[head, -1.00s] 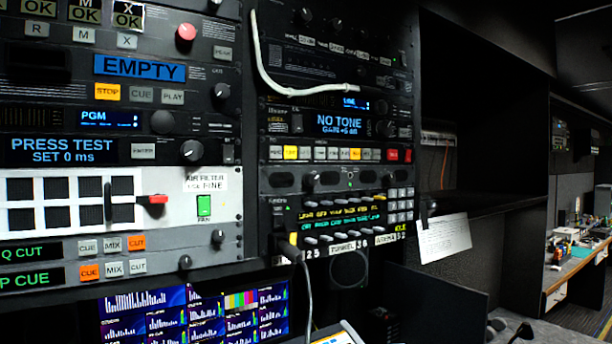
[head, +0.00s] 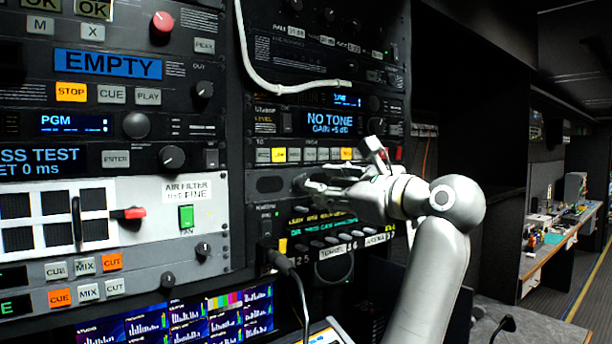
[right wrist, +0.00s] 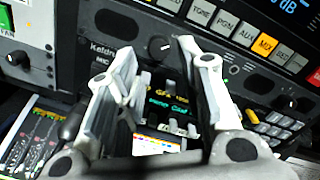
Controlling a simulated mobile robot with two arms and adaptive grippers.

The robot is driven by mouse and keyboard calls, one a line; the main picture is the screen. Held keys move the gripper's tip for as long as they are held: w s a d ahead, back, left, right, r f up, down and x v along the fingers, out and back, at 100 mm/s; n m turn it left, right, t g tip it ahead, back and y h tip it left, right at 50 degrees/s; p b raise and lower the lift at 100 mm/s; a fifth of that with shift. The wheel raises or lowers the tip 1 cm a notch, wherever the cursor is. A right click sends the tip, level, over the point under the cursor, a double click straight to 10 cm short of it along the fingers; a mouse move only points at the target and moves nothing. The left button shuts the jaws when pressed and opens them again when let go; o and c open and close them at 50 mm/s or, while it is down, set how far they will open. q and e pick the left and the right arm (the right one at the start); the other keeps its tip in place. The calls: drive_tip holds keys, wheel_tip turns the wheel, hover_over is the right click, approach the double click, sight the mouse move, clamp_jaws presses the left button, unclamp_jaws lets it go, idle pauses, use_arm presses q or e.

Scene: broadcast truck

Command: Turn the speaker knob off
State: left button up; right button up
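A small round black knob (right wrist: 158,47) with a white pointer mark sits on a dark rack panel between two oval speaker grilles. In the right wrist view it shows between the fingertips, with the mark toward the right. My right gripper (head: 303,184) reaches in from the right in the head view and covers the knob there. In the right wrist view its two fingers (right wrist: 157,54) stand apart on either side of the knob. I cannot tell whether they touch it. My left gripper is not in view.
A button row (head: 313,154) lies just above the panel, and a green text display (head: 322,222) lies below. A black cable (head: 283,262) plugs in at the lower left. A white cable (head: 280,88) hangs above. A workbench (head: 545,245) stands far right.

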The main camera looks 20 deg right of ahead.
sight(304, 182)
drive_tip(key=p+x, duration=0.2)
drive_tip(key=x, duration=0.4)
drive_tip(key=shift+r+p, duration=0.1)
drive_tip(key=shift+p, duration=0.2)
drive_tip(key=shift+w+a, duration=0.15)
drive_tip(key=shift+w, duration=0.3)
drive_tip(key=c, duration=0.8)
drive_tip(key=shift+o, duration=0.2)
